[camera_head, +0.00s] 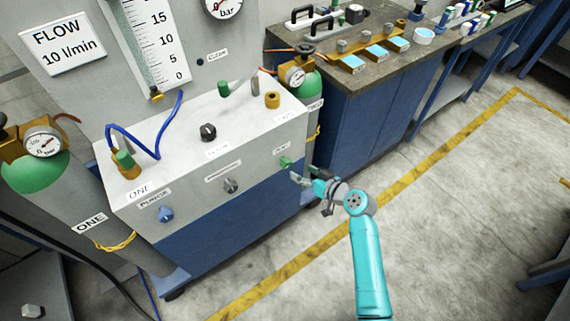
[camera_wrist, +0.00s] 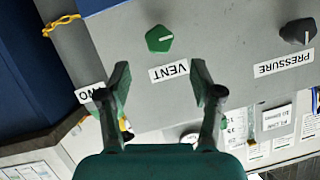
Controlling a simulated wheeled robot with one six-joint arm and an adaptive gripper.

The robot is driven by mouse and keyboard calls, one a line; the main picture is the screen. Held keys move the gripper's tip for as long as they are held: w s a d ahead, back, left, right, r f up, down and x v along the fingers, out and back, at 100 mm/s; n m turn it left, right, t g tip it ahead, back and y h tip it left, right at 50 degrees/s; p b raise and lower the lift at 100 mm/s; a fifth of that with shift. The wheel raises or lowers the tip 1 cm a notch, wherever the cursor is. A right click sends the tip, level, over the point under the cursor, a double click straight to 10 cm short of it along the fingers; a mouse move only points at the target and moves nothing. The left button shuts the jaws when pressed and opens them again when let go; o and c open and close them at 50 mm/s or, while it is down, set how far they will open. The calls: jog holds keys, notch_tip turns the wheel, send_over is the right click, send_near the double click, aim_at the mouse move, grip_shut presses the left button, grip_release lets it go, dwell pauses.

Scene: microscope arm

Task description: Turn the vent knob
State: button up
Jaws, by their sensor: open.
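The vent knob is a small green knob (camera_head: 285,163) at the right end of the cabinet's front panel, under its label. In the wrist view the green knob (camera_wrist: 159,39) shows beyond the fingertips, with a pale line on it, beside the upside-down VENT label (camera_wrist: 169,71). My gripper (camera_head: 303,180) is just in front of the knob and a little to its right in the head view. In the wrist view its two fingers (camera_wrist: 160,78) are spread apart with nothing between them, and the knob lies ahead, roughly centred. The fingers appear apart from the knob.
Green-topped gas cylinders stand at both ends of the cabinet; the right one (camera_head: 305,95) is near my gripper. The floor to the right is clear.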

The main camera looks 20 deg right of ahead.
aim_at(289, 164)
jog(key=x, duration=0.9)
jog(key=c, duration=1.1)
jog(key=shift+c, duration=0.2)
